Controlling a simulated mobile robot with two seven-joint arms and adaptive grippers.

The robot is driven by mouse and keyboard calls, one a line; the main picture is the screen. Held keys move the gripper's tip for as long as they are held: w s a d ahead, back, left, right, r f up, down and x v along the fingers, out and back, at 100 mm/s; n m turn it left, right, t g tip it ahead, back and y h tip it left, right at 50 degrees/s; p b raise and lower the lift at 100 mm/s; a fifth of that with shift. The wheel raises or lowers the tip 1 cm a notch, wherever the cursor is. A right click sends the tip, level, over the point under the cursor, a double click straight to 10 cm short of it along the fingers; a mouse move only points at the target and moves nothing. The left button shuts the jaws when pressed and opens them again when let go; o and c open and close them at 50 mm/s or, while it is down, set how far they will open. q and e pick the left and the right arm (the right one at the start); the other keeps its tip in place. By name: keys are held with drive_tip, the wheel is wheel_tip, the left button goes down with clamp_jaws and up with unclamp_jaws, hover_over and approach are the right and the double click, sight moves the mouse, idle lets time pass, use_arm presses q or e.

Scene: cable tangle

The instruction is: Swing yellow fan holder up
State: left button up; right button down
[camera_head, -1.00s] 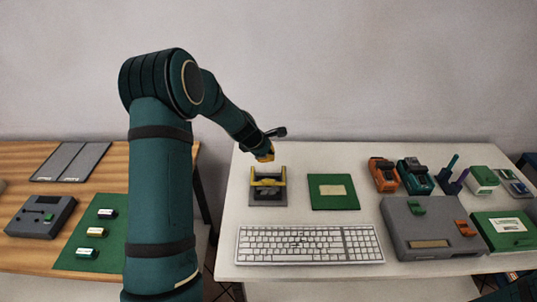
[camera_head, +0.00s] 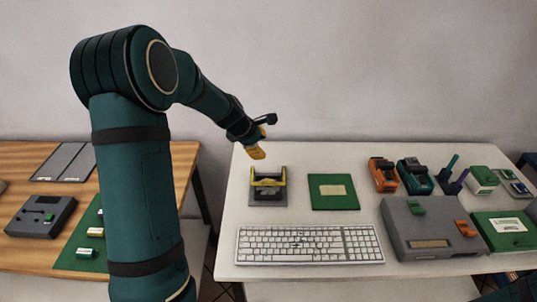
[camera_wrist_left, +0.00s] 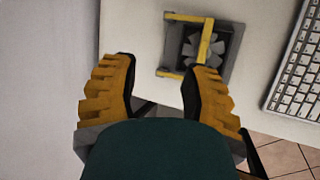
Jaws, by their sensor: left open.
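The yellow fan holder (camera_head: 268,183) is a U-shaped frame on a small grey base with a dark fan (camera_head: 268,194), at the left of the white table. In the left wrist view its yellow crossbar (camera_wrist_left: 205,41) passes over the grey-bladed fan (camera_wrist_left: 208,52); its exact tilt is unclear. My left gripper (camera_head: 258,150) is above and behind the holder, slightly left of it, apart from it. In the left wrist view my left gripper (camera_wrist_left: 160,75) has its yellow fingers apart with nothing between them. My right gripper is not in view.
A white keyboard (camera_head: 309,244) lies in front of the holder, and a green board (camera_head: 334,192) is to its right. Orange (camera_head: 383,174) and teal (camera_head: 415,176) devices and a grey case (camera_head: 432,229) stand farther right. A wooden table (camera_head: 20,262) is at left.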

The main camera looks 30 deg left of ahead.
use_arm(q)
drive_tip(key=shift+v, duration=2.3)
